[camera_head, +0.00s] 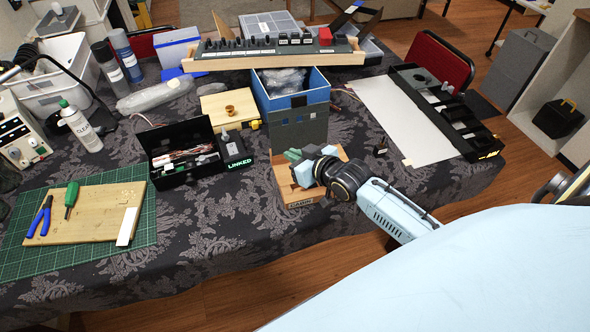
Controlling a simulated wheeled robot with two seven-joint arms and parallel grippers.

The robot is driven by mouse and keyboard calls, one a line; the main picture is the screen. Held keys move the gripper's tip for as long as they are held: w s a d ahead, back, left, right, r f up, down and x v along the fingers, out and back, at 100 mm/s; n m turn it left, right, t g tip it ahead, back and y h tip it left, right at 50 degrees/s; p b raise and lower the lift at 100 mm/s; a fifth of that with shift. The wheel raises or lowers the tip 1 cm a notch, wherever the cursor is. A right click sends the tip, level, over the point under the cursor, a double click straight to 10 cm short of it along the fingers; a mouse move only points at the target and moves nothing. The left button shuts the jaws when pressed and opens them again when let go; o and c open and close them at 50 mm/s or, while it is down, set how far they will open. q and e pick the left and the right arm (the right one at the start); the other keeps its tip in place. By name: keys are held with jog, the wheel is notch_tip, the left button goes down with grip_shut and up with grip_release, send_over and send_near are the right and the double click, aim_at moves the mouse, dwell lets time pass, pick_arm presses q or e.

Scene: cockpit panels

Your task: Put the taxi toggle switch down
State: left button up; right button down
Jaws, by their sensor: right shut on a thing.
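My right gripper (308,162) reaches in from the right, over a small wooden box panel (301,203) at the table's front edge. It is shut on a small part at this panel; the fingers and wrist cover it, so I cannot tell which part it is. A greenish piece (292,155) shows beside the fingers. A dark panel with a row of several switches (265,47) stands on a wooden base at the back. I cannot read which switch is the taxi toggle, nor its position. My left gripper is not in view.
A blue-grey bin (297,127) stands just behind the small panel. A black box of tools (186,152) is to its left. A cutting mat (20,262) with a wooden board lies at front left. A long black-and-white panel (410,128) lies at right.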

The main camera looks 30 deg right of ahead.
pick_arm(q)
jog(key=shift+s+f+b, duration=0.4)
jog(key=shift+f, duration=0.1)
pick_arm(e)
notch_tip(320, 180, down, 4)
jog(key=shift+f, duration=0.1)
jog(key=shift+f+b, duration=0.3)
jog(key=shift+f, duration=0.35)
jog(key=c, duration=1.6)
grip_release()
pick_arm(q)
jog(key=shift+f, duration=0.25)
